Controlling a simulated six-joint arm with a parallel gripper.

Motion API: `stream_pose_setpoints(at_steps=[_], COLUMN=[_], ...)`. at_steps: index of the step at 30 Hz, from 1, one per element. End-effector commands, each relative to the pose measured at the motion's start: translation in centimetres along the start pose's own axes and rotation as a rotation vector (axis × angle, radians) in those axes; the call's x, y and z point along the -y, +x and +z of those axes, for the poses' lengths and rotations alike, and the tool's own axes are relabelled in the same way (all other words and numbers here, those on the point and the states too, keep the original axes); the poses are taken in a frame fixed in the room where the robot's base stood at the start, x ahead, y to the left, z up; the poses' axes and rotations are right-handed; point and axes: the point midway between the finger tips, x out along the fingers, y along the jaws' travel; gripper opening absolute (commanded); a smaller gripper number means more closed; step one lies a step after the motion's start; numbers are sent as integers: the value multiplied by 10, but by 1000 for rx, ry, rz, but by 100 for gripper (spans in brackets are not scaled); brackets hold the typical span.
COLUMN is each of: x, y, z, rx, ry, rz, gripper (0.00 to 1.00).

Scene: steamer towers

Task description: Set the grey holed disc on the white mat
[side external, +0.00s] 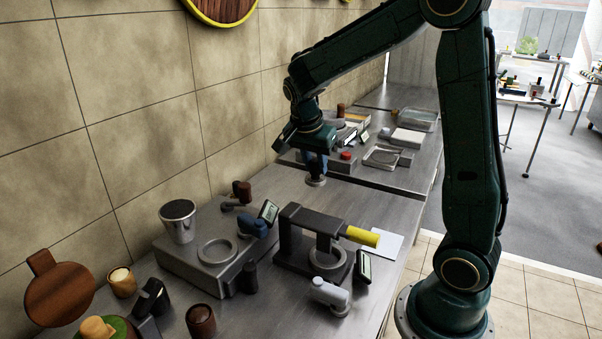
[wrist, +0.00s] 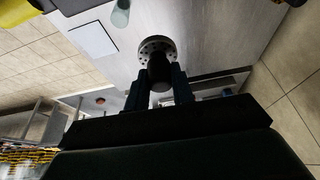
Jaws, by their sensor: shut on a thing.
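The grey holed disc (wrist: 157,46) shows its ring of holes in the wrist view, with a dark knob standing on it. My gripper (wrist: 158,82) has its blue fingers shut on that knob. In the side view my gripper (side external: 314,166) points down, with the grey disc (side external: 316,181) under it. The disc looks held above the steel counter, but the gap is hard to judge. The white mat (side external: 385,243) lies flat on the counter to the right, partly behind the yellow handle. In the wrist view the white mat (wrist: 93,39) lies left of the disc, and looks bare.
A dark press with a yellow handle (side external: 361,236) stands beside the mat. A steel block with a ring (side external: 217,252) and a cup (side external: 179,220) stands nearer the wall. Trays and boxes (side external: 386,155) fill the far counter. Counter around the disc is clear.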

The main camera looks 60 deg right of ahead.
Motion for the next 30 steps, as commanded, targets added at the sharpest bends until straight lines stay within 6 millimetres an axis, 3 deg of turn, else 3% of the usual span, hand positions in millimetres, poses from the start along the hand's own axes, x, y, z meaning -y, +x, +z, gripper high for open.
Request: stream_pose_setpoints(at_steps=[9, 18, 24, 30], x=[-76, -141, -165, -174], y=[-3, -13, -19, -21], z=[-46, -65, -68, -68], rx=[0, 1, 1, 1], ry=[612, 1152, 1375, 1457], rz=[222, 419, 502, 532], gripper=[0, 0, 0, 0])
